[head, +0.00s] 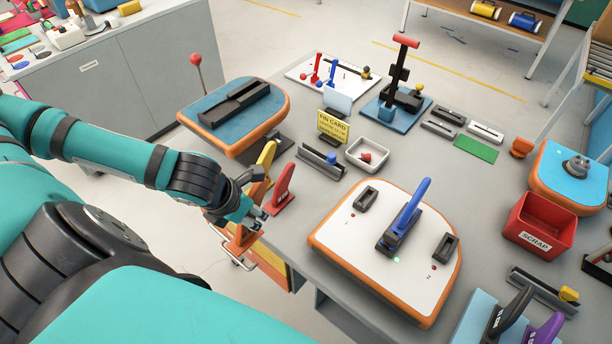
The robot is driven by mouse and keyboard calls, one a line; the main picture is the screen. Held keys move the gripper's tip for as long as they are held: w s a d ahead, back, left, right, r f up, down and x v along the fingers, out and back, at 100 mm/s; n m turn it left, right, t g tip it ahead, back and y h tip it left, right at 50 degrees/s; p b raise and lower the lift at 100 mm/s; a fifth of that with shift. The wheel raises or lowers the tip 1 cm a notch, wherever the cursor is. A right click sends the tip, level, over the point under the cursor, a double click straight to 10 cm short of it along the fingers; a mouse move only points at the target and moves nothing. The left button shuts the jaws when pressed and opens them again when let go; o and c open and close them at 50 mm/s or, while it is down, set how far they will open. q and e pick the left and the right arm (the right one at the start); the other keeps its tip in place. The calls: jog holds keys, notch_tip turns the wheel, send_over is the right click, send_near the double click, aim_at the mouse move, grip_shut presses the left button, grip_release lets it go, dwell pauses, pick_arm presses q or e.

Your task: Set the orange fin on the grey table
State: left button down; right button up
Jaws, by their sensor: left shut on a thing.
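My left gripper (258,216) is shut on the orange fin (240,240) at the left edge of the grey table (300,240). The fin's lower part shows below the fingers; the fingers hide part of it. I cannot tell whether the fin touches the table. A red fin (283,188) stands just right of the gripper, and a yellow fin (266,162) stands behind it. My right gripper is not in view.
A white board with orange rim (340,240) holds an upright blue fin (412,208). A blue board (225,112) lies behind my left wrist. A yellow fin card (332,126), a white tray (367,155) and a red scrap bin (541,223) stand farther right.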

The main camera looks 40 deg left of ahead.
pick_arm(q)
jog(key=w+b, duration=0.2)
jog(key=b, duration=0.1)
jog(key=w+d+f+b, duration=0.1)
jog(key=w+b, duration=0.1)
jog(key=b, duration=0.2)
jog(key=w+d+b, duration=0.1)
jog(key=w+b, duration=0.1)
jog(key=b, duration=0.1)
jog(key=shift+f+b, duration=0.2)
jog(key=shift+b, duration=0.1)
jog(key=w+p, duration=0.1)
jog(key=w, duration=0.1)
jog(key=w+d+p, duration=0.1)
jog(key=w, duration=0.2)
jog(key=w+d+p, duration=0.1)
jog(key=w, duration=0.1)
jog(key=shift+w+d, duration=0.2)
jog(key=shift+w, duration=0.15)
jog(key=shift+f+p, duration=0.5)
jog(key=shift+f, duration=1.3)
jog(key=c, duration=1.3)
grip_release()
jog(key=shift+o, duration=0.2)
jog(key=v, duration=1.2)
jog(key=shift+b, duration=0.35)
